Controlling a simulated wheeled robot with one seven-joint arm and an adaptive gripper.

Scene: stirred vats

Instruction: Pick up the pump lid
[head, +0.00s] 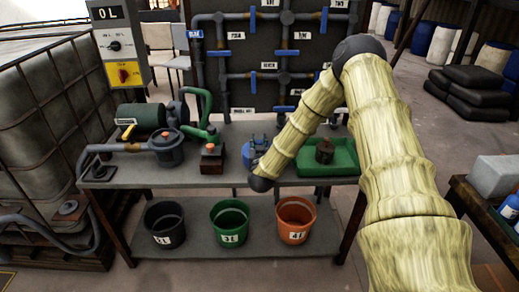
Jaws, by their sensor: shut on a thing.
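A dark grey pump-like pot (166,150) with an orange-red knob on top stands on the bench at the left, joined to a grey pipe. I cannot tell for sure which part is the pump lid. A brown, rounded piece with a small top knob (325,150) sits in the green tray (343,168) at the right of the bench. My forearm reaches down to a dark wrist joint in front of the bench, left of the tray. My gripper's fingers do not show, and what they hold is hidden.
A blue fitting (254,150) stands just behind my wrist. A brown block with an orange top (212,157) and green hose is left of it. Black (165,222), green (230,221) and orange (295,219) buckets stand on the lower shelf. The bench front at left is clear.

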